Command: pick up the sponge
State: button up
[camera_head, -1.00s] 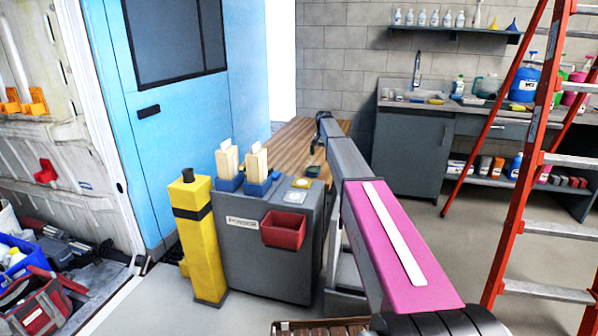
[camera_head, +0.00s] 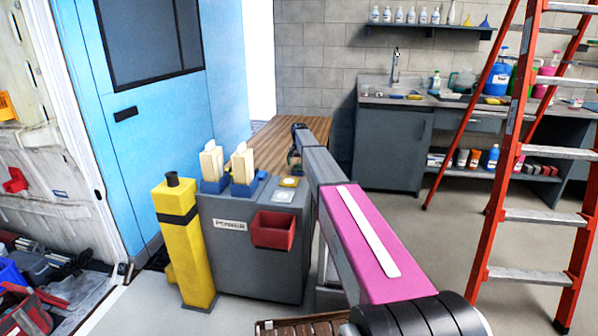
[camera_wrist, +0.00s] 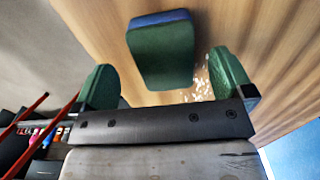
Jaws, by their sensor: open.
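A block-shaped sponge (camera_wrist: 162,55), green with a blue layer along its far edge, rests on a wooden tabletop (camera_wrist: 104,20) in the wrist view. My gripper (camera_wrist: 163,66) has its two green fingers spread wide, one on each side of the sponge, with gaps between them and it. Nothing is held. In the head view my arm reaches out to the wooden table (camera_head: 262,140) behind the grey cabinet; the gripper is small and mostly hidden there, and I cannot make out the sponge.
A grey cabinet (camera_head: 250,262) with a red bin (camera_head: 275,230) and a yellow post (camera_head: 184,245) stand before the table. An orange ladder (camera_head: 508,165) stands at the right. Small pale specks (camera_wrist: 202,82) lie by the sponge.

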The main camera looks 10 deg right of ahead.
aim_at(299, 168)
notch_tip(299, 168, down, 4)
jog(key=shift+w+a+r, duration=0.1)
jog(key=shift+w+r, duration=0.05)
jog(key=shift+c, duration=0.3)
jog(key=c, duration=0.9)
jog(key=shift+c, duration=0.2)
jog(key=shift+r, duration=0.6)
notch_tip(299, 168, up, 3)
jog(key=shift+r, duration=0.1)
jog(key=s+a+r, duration=0.6)
jog(key=s+a, duration=0.1)
jog(key=s, duration=0.2)
jog(key=shift+s+r, duration=0.25)
jog(key=shift+r, duration=0.05)
